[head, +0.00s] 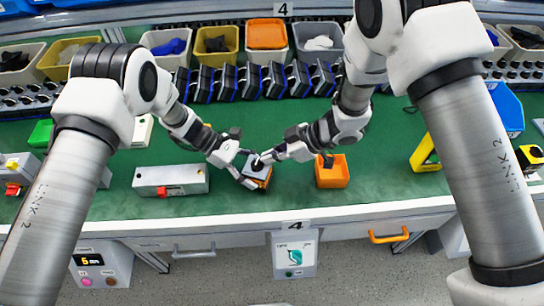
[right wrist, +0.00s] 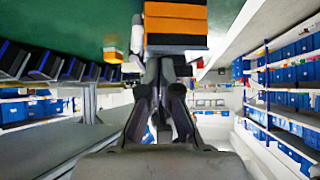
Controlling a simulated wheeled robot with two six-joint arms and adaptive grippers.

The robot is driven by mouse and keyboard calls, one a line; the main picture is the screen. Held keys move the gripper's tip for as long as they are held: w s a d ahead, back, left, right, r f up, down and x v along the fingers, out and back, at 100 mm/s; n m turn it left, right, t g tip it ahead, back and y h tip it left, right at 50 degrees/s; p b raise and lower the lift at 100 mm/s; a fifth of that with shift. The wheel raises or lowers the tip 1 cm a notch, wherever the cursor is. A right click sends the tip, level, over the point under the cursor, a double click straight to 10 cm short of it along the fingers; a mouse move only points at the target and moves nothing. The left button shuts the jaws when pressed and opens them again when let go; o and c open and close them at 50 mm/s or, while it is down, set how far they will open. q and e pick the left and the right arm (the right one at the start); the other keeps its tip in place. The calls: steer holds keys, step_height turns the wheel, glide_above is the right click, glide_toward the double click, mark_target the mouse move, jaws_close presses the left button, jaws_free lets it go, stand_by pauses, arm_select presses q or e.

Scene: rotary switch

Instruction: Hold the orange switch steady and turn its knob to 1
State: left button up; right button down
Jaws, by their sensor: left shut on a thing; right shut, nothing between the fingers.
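The orange switch (head: 258,183) is a small orange and black block with a dark knob on its pale top, near the front middle of the green table in the head view. It also shows at the top of the right wrist view (right wrist: 176,27). My left gripper (head: 246,174) is shut on the switch from its left side. My right gripper (head: 263,160) is shut and empty, its tips at the top of the switch by the knob. They partly hide the knob, and I cannot read its setting. In the right wrist view my right fingertips (right wrist: 165,68) are close together just below the block.
An orange open box (head: 332,178) with a dark thing in it stands to the right. A grey box with a red button (head: 172,181) lies to the left. A row of dark devices (head: 250,82) and several bins line the back. Green table is clear in front of the right box.

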steer(key=shift+w+n, duration=0.15)
steer(key=shift+n, duration=0.15)
steer(key=n+g, duration=0.1)
steer(key=w+n+g, duration=0.1)
steer(key=n+g, duration=0.1)
steer(key=a+n+g, duration=0.1)
steer(key=n, duration=0.1)
steer(key=shift+w+g, duration=0.3)
steer(key=shift+g, duration=0.1)
steer(key=shift+w, duration=0.1)
stand_by(0.5)
